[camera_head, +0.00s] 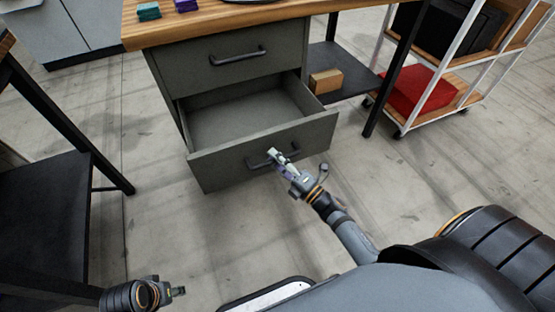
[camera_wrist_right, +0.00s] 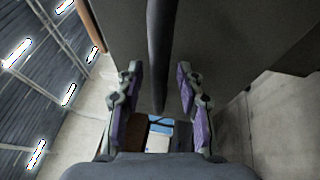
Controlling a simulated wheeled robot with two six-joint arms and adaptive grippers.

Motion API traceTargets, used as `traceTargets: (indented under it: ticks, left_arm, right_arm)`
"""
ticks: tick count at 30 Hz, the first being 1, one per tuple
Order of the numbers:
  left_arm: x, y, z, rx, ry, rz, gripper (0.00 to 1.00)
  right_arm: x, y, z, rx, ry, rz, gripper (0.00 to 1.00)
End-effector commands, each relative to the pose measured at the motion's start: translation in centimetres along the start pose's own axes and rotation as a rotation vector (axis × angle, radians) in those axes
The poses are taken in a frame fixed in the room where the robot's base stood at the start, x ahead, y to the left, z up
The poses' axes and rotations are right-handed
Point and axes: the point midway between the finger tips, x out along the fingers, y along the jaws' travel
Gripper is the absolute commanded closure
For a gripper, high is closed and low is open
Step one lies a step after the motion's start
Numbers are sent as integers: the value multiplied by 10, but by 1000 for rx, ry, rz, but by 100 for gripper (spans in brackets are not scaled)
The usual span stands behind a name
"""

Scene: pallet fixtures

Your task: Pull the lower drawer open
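The lower drawer (camera_head: 262,152) of the grey cabinet is pulled well out, and its inside looks empty. Its dark bar handle (camera_head: 258,161) is on the front panel. My right gripper (camera_head: 275,155) is at this handle. In the right wrist view, the handle (camera_wrist_right: 160,55) runs between the two fingers of my right gripper (camera_wrist_right: 158,75); gaps show on both sides, so the fingers are apart and not clamped on it. My left gripper (camera_head: 178,291) is at the bottom left, away from the cabinet; its finger opening is too small to tell.
The upper drawer (camera_head: 225,62) is shut under the wooden worktop (camera_head: 215,22). A cardboard box (camera_head: 326,81) lies on the dark shelf to the right. A white-framed cart holds a red box (camera_head: 418,90). A dark table (camera_head: 45,215) stands at left. The floor before the drawer is clear.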

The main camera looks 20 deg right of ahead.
Motion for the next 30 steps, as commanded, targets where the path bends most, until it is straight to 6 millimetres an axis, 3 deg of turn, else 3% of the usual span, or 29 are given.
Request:
traceTargets:
  ticks: [5,12,18,30]
  left_arm:
    - [0,0,1,0,-2,0,60]
    - [0,0,0,0,-1,0,60]
    - [0,0,0,0,-1,0,60]
    - [0,0,0,0,-1,1,60]
  right_arm:
    - [-18,-2,0,0,2,-5,63]
    - [-77,-1,-1,1,2,-6,63]
    - [-111,-1,0,0,2,-4,63]
    - [-120,0,0,0,0,0,63]
